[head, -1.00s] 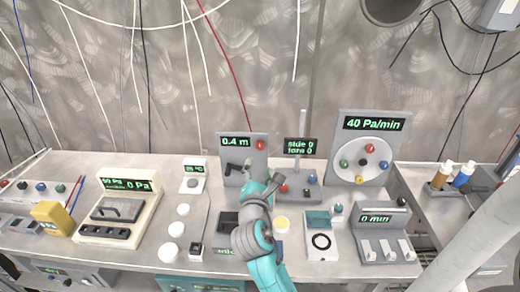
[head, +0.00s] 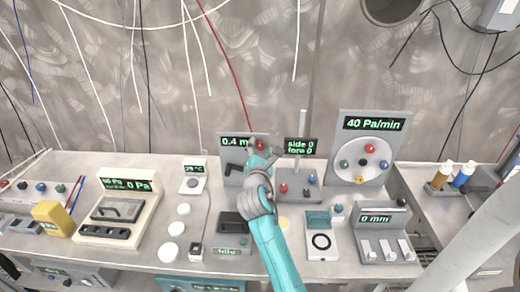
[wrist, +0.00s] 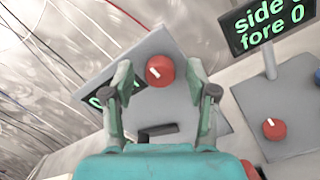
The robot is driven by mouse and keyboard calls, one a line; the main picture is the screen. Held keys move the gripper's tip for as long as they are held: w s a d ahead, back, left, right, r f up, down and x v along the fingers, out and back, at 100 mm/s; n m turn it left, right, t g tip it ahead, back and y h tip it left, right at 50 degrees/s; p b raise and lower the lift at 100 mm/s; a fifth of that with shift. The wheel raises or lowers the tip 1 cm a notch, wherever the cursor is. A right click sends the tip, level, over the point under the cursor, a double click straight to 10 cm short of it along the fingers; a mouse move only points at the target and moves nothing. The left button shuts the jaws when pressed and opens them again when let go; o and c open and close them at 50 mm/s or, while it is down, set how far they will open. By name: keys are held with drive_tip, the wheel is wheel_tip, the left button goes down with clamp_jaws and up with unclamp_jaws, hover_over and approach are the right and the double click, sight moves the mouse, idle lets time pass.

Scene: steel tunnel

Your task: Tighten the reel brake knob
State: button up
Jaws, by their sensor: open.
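The reel panel is a grey upright plate (head: 231,172) with a green "0.4 m" readout, partly covered by my arm in the head view. A red round knob with a white mark (wrist: 160,71) sits on this plate; it also shows in the head view (head: 261,145) just above my gripper. A dark crank handle (wrist: 157,132) is lower on the plate. My gripper (wrist: 163,80) is open, its two fingers on either side of the red knob in the wrist view. I cannot tell whether they touch it.
To the right stands a box with a "side 0 fore 0" sign (head: 300,147) and a red knob (wrist: 274,128). A "40 Pa/min" dial panel (head: 375,125) is further right. A red cable (head: 229,70) hangs down behind the reel panel.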

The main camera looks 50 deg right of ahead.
clamp_jaws()
